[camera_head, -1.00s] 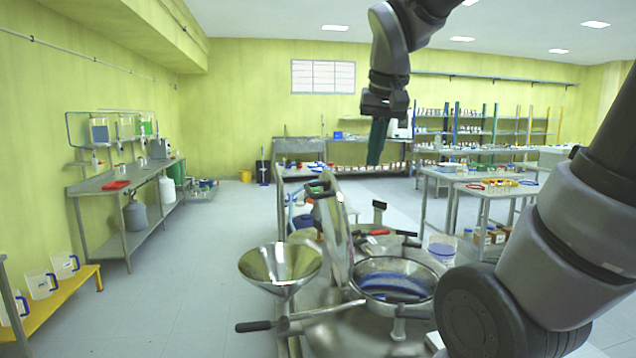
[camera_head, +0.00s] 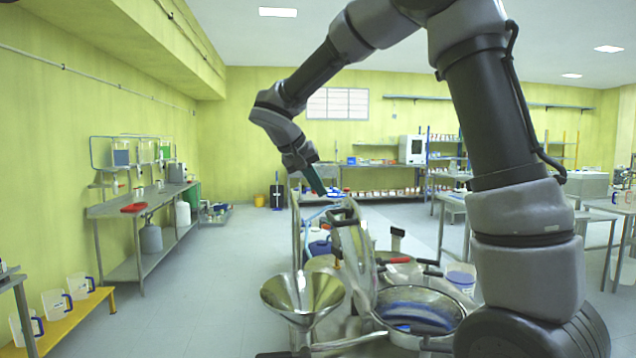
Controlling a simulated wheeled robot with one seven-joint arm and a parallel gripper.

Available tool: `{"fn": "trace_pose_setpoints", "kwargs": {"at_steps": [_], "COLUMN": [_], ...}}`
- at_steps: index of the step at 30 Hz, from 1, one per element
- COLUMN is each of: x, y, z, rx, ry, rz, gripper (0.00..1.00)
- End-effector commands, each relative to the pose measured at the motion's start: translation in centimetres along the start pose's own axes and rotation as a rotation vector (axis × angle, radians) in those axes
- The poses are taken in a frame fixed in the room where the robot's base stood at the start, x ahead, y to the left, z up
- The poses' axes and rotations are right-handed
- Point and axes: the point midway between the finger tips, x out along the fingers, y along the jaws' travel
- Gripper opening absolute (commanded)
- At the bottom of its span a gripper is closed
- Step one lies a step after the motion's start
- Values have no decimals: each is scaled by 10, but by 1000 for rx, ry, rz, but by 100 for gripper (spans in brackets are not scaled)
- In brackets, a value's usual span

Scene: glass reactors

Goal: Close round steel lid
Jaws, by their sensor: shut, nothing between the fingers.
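The round steel lid (camera_head: 352,262) stands open, tilted up on edge at the left side of the round opening of the reactor (camera_head: 420,310). Blue shows inside the opening. The lid has a dark handle (camera_head: 345,213) at its top. My gripper (camera_head: 317,186) is shut and empty, with green fingers pointing down and right. In the picture it is just above and left of the lid's top edge; I cannot tell whether it touches the handle.
A steel funnel (camera_head: 303,296) stands left of the lid. Red-handled clamps (camera_head: 400,261) and a clear container (camera_head: 460,278) are around the opening. A steel bench (camera_head: 140,210) runs along the left wall. The floor between bench and funnel is free.

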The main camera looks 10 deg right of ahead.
Motion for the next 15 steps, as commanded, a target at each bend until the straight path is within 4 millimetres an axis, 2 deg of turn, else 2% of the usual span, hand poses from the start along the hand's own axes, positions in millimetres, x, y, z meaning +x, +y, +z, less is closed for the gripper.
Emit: {"fn": "trace_pose_setpoints", "kwargs": {"at_steps": [3,8,10,15], "x": [29,61,63,70], "y": [1,1,15,32], "z": [1,1,-1,-2], "rx": [0,-1,3,2], "ry": [-4,-4,-1,-1], "rz": [3,2,1,0], "gripper": [0,0,0,0]}}
